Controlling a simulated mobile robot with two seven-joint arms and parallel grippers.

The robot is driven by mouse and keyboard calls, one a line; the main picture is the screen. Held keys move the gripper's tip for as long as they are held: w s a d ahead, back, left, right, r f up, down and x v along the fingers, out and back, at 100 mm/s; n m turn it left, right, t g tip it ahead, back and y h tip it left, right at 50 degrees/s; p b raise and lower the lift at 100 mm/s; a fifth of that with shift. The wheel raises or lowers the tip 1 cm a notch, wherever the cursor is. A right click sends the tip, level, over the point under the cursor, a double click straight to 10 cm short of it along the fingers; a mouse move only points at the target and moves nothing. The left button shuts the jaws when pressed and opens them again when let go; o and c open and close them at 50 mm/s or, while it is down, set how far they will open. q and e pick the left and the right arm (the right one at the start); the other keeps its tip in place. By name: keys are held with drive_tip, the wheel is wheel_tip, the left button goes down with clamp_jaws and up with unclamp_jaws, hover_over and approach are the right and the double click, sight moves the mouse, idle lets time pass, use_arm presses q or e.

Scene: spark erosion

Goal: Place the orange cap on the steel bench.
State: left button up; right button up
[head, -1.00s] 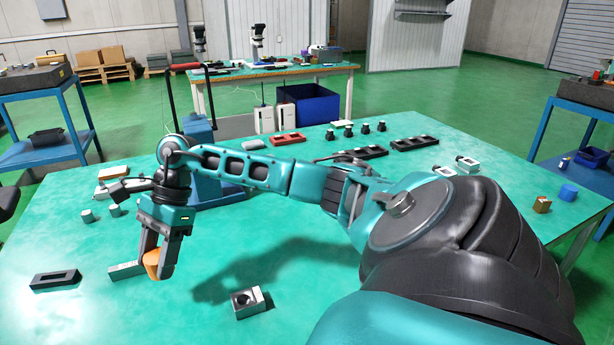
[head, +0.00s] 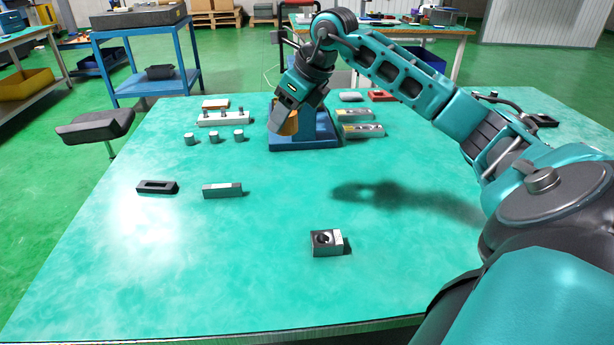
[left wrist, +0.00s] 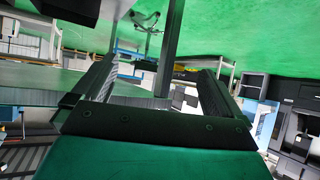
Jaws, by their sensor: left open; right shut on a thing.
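The orange cap (head: 289,124) is between the fingers of my right gripper (head: 281,116), held up in the air in front of the blue stand on the green-topped table (head: 270,290). The fingers hide part of the cap. My left gripper is not in the head view. In the left wrist view my left gripper (left wrist: 155,85) is open, its two fingers wide apart with nothing between them. I cannot tell which surface is the steel bench.
A steel block with a round hole (head: 325,242), a grey bar (head: 222,190) and a black slotted block (head: 157,187) lie on the table. Several small cylinders stand behind them. A blue-framed table (head: 145,62) stands back left, beside a black stool (head: 95,125). The table's front left is clear.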

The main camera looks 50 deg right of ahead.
wheel_tip(320, 180, down, 12)
drive_tip(key=shift+f+b, duration=0.25)
drive_tip(key=shift+b, duration=0.65)
wheel_tip(320, 180, down, 5)
drive_tip(key=shift+r+b, duration=0.1)
drive_tip(key=shift+b, duration=0.2)
use_arm(q)
drive_tip(key=shift+w+d+f, duration=0.1)
drive_tip(key=shift+d+f, duration=0.05)
drive_tip(key=shift+f, duration=0.3)
drive_tip(key=shift+w+d+f, duration=0.1)
drive_tip(key=shift+d+f, duration=0.05)
drive_tip(key=shift+f, duration=0.3)
use_arm(e)
drive_tip(key=o, duration=1)
